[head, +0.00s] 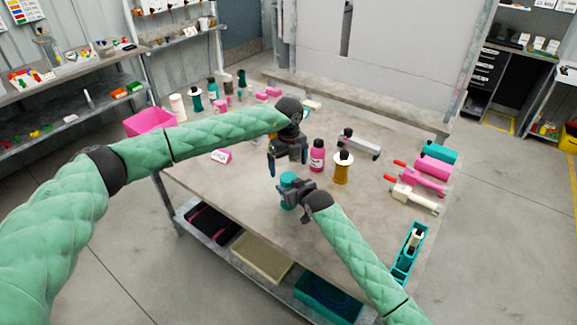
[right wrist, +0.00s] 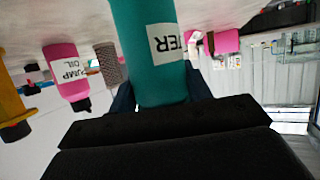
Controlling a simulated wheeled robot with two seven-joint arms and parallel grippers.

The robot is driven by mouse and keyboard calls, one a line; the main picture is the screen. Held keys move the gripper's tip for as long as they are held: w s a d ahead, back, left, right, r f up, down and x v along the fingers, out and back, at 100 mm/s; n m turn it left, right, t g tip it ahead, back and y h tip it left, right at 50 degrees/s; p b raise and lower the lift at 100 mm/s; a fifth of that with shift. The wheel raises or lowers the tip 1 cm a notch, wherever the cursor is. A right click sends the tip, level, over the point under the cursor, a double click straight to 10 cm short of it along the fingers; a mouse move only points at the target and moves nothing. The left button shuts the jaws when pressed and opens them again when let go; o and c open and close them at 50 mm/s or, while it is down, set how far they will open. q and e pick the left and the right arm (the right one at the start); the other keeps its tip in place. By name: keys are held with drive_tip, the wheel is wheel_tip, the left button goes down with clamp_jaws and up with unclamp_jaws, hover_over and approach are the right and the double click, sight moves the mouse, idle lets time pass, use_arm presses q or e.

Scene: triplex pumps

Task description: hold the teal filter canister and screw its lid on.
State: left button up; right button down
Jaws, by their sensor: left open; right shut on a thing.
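The teal filter canister (head: 287,181) stands near the front middle of the table. My right gripper (head: 291,194) is shut around its side. In the right wrist view the canister (right wrist: 148,45) fills the space between the fingers, its white label partly showing. My left gripper (head: 288,160) is open just above the canister, one finger to each side in the picture. I cannot tell whether it touches anything. The lid cannot be made out; the canister's top is partly hidden by the left gripper.
A pink oil bottle (head: 317,157) and an amber bottle (head: 342,169) stand close on the right. A metal bracket (head: 361,144), pink pump parts (head: 426,178) and a teal tray (head: 410,252) lie further right. A pink bin (head: 147,121) sits at the left edge. The front table top is clear.

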use_arm(q)
wheel_tip(320, 180, up, 11)
idle(0.4)
use_arm(e)
drive_tip(key=c, duration=0.6)
unclamp_jaws()
use_arm(q)
drive_tip(key=shift+f, duration=0.1)
use_arm(e)
drive_tip(key=shift+s+d, duration=0.15)
drive_tip(key=shift+s, duration=0.05)
use_arm(q)
drive_tip(key=shift+f+b, duration=1.4)
drive_tip(key=shift+b, duration=0.05)
use_arm(e)
drive_tip(key=shift+v, duration=3.65)
